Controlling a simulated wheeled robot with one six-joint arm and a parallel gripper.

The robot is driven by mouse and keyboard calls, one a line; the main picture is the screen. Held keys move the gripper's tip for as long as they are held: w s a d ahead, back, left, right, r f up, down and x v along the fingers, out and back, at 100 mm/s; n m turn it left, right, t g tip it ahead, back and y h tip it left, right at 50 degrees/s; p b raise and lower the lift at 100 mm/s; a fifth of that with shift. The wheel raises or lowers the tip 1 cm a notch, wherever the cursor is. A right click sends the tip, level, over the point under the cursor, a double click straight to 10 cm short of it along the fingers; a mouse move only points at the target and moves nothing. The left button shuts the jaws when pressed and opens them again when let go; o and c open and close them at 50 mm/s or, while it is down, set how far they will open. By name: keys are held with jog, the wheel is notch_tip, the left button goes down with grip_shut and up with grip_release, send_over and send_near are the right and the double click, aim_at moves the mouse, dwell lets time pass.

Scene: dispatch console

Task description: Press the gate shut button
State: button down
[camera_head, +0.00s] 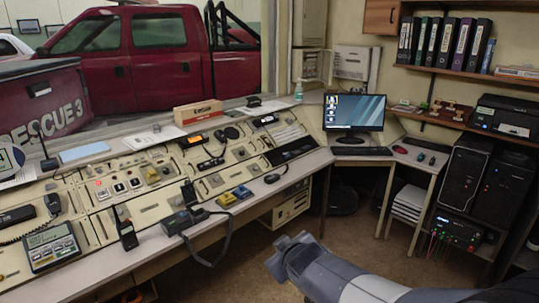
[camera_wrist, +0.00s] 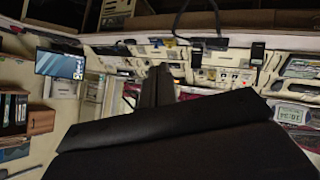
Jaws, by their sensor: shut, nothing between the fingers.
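The long cream console (camera_head: 165,205) runs from the lower left to the middle of the head view. A row of small square push buttons (camera_head: 118,187), some with red showing, sits on its left-middle panel. I cannot read labels, so I cannot tell which is the gate shut button. My gripper is shut and empty in the wrist view (camera_wrist: 157,75), its dark fingers together. In the head view, my arm reaches in from the lower right, above the floor and apart from the console. The console also shows, turned over, in the wrist view (camera_wrist: 205,75).
A monitor (camera_head: 354,112) stands at the back corner. Computer towers (camera_head: 462,180) fill the right. Open floor lies between my arm and the console.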

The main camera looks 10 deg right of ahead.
jog(key=w+a+f+n+y+b, duration=0.2)
jog(key=a+f+n+y+b, duration=0.1)
jog(key=a, duration=0.8)
jog(key=w+a+f+n+g+y+b, duration=0.1)
jog(key=a+f+n+y+b, duration=0.3)
jog(key=a, duration=0.8)
notch_tip(320, 180, down, 2)
jog(key=w+n+y, duration=0.1)
jog(key=n+y, duration=0.2)
jog(key=y, duration=0.1)
jog(key=shift+a+n+g, duration=0.25)
jog(key=shift+n+g, duration=0.05)
jog(key=shift+w, duration=0.1)
